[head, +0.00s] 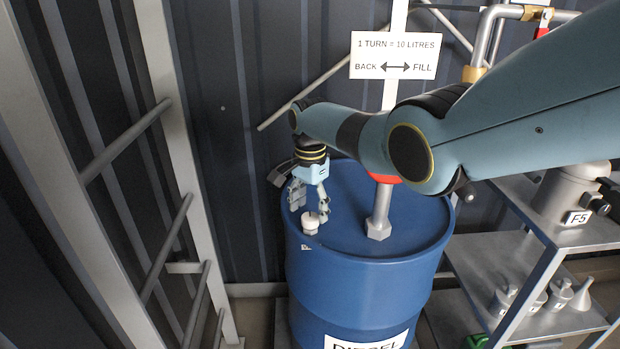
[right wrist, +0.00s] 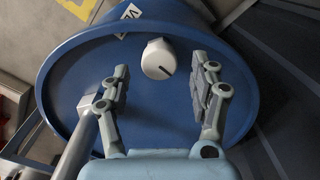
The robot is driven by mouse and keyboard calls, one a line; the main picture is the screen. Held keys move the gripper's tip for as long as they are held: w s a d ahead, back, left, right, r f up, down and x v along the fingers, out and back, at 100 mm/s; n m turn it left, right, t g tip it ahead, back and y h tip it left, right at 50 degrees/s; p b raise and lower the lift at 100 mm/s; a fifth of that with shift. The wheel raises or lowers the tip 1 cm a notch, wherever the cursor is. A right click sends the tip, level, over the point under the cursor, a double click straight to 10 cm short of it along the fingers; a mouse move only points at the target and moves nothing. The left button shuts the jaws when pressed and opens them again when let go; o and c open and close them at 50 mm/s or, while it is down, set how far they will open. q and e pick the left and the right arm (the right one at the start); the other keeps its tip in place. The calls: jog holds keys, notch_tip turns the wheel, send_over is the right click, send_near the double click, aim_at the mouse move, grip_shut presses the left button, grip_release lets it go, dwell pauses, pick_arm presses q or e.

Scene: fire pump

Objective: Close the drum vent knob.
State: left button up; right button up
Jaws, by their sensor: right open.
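The drum vent knob (head: 310,222) is a small white knob with a dark line on its top, near the front left rim of the blue drum (head: 350,290). In the right wrist view the knob (right wrist: 158,60) sits just beyond the fingertips, between their lines. My right gripper (head: 311,205) points down over the drum top, close above the knob. In the right wrist view its two fingers (right wrist: 162,75) are spread apart with nothing between them. The head view does not show clearly whether a finger touches the knob. My left gripper is not in view.
A grey metal pipe (head: 379,212) rises from the drum top right of the knob. A sign (head: 395,55) hangs behind. A metal frame with bars (head: 165,180) stands left, and a shelf with a grey container (head: 570,195) and small fittings stands right.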

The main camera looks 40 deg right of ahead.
aim_at(310, 216)
notch_tip(310, 216, up, 10)
dwell(0.3)
jog(key=shift+f, duration=0.1)
